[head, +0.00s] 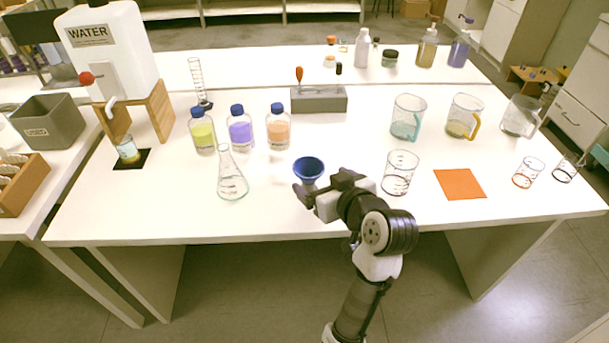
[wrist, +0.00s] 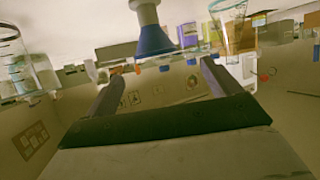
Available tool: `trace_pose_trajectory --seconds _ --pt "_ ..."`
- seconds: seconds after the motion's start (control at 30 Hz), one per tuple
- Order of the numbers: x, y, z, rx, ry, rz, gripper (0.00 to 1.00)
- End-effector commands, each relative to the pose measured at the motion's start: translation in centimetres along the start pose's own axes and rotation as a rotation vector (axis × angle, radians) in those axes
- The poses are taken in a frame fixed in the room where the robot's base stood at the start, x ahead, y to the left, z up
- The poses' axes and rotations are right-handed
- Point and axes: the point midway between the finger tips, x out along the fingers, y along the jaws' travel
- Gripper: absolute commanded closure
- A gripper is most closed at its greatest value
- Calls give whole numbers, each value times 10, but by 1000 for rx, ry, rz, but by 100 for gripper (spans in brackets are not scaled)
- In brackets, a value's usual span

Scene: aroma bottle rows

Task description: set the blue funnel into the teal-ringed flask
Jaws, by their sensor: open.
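The blue funnel (head: 309,168) is near the table's front middle, its wide mouth up. In the wrist view, which is upside down, the funnel (wrist: 154,42) lies ahead of the fingers with its pale narrow part toward the tabletop. The clear conical flask with a teal ring (head: 232,186) stands upright left of the funnel; the wrist view shows it at right (wrist: 231,32). My gripper (head: 317,184) is open and empty, close to the funnel on the near side. In the wrist view, the gap between the fingertips (wrist: 162,70) lines up with the funnel, apart from it.
Blue-capped bottles of yellow, violet and orange liquid (head: 240,132) stand behind the flask and funnel. A clear beaker (head: 400,174) stands right of my gripper, beside an orange mat (head: 459,184). A grey block (head: 320,101) is farther back.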

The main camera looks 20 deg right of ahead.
Motion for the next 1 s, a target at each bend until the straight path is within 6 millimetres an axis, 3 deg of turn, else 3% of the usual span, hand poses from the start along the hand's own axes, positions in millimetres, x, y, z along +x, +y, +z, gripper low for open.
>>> trace_pose_trajectory --seconds 0.23,0.47,0.8,1.0 --pt "47 -1 -1 0 -1 -4 11" --pt "64 1 -1 0 1 -1 11" --pt "108 7 0 0 1 -2 11" --pt "112 7 1 0 1 0 11"
